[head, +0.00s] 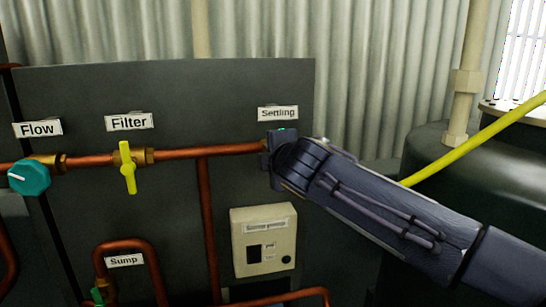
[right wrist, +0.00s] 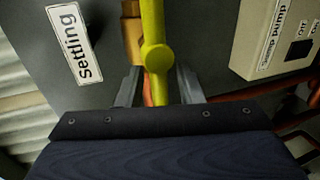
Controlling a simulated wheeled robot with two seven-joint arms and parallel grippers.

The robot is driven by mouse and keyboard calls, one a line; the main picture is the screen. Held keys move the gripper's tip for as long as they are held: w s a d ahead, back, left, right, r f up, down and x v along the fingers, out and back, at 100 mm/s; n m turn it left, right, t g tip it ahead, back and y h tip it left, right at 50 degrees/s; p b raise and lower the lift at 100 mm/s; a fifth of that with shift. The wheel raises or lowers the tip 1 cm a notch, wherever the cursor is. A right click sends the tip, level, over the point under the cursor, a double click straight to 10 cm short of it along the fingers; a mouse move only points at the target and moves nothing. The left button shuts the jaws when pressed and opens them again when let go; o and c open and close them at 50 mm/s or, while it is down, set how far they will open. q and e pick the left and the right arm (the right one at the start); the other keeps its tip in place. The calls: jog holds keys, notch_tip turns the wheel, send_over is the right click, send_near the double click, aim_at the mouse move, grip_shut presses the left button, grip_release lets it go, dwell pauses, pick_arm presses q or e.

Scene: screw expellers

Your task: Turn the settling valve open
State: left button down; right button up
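The "Settling" label (head: 278,113) is on the dark panel in the head view, and the label also shows in the right wrist view (right wrist: 75,45). Below it, my right gripper (head: 268,158) and wrist cover the settling valve in the head view. In the right wrist view the valve's yellow handle (right wrist: 154,57) runs up and down the picture, with a brass fitting (right wrist: 132,38) behind it. My right gripper's fingers (right wrist: 160,85) stand either side of the handle's lower part, with gaps visible on both sides. My left gripper is not in view.
A yellow filter valve (head: 128,168) and teal flow knob (head: 29,177) sit left on the copper pipe (head: 205,152). A yellow pipe (head: 475,142) and dark tank (head: 440,150) are at right.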

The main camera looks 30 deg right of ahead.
jog(key=v, duration=0.7)
jog(key=shift+s, duration=0.35)
jog(key=shift+a, duration=0.1)
jog(key=s+f+m+g+y+p, duration=0.3)
jog(key=s+f+m+g+p, duration=0.3)
jog(key=s+f+m, duration=0.6)
jog(key=s+a+f+m+g+y+p, duration=0.2)
jog(key=s+a+f+m+g+y, duration=0.1)
jog(key=s+a+f, duration=0.4)
jog(key=s+f+m+y, duration=0.1)
jog(key=s+f+m, duration=0.1)
jog(key=s+f, duration=0.1)
jog(key=shift+s+f+p, duration=0.15)
jog(key=shift+f+p, duration=0.15)
dwell(0.3)
